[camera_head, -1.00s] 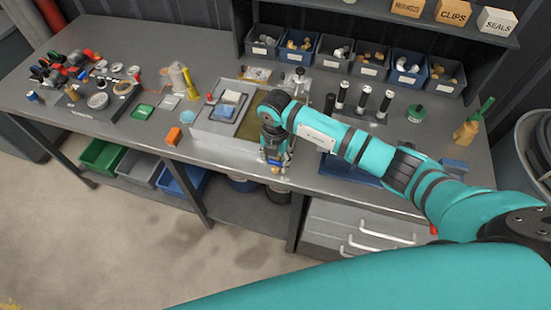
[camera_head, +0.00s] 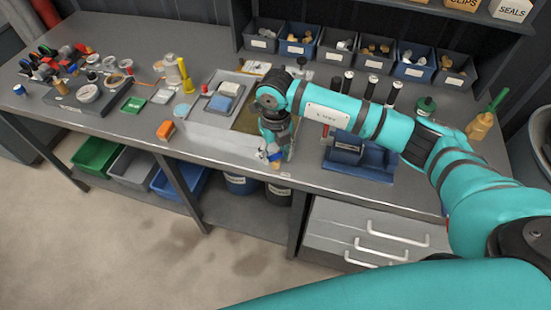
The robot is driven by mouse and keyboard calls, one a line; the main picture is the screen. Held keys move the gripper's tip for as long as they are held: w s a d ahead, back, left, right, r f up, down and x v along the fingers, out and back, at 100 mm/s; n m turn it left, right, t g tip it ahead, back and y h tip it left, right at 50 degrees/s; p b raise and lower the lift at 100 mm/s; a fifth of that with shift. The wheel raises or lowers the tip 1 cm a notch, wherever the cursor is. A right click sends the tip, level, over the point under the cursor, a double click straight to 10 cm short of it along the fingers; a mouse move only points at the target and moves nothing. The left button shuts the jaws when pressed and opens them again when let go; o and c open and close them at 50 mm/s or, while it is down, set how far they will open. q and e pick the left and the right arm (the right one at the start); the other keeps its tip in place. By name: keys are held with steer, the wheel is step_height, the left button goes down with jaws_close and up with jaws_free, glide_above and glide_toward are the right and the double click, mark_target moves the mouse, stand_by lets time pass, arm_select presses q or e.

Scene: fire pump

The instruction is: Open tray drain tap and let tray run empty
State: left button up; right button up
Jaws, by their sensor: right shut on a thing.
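The metal tray (camera_head: 205,134) sits on the workbench, with brownish liquid showing in its right part. My right gripper (camera_head: 271,156) points down at the tray's front right corner, by the bench's front edge. It is shut on the drain tap, which is mostly hidden by the fingers. A small brass-coloured part (camera_head: 276,165) shows just below the fingertips. Whether liquid runs out cannot be made out. My left gripper is not in view.
Dark drums (camera_head: 242,184) stand under the bench below the tap. A blue holder (camera_head: 358,158) stands right of my gripper. Bins (camera_head: 335,45) line the back.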

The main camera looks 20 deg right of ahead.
mark_target(275, 155)
steer(key=n+b, duration=0.6)
steer(key=b, duration=0.1)
steer(key=shift+w+f, duration=0.1)
steer(key=shift+f, duration=0.1)
steer(key=shift+r+n+b, duration=0.25)
steer(key=shift+n+b, duration=1.4)
steer(key=shift+n, duration=0.05)
steer(key=o, duration=1.2)
steer(key=shift+c, duration=0.2)
steer(key=shift+r, duration=4)
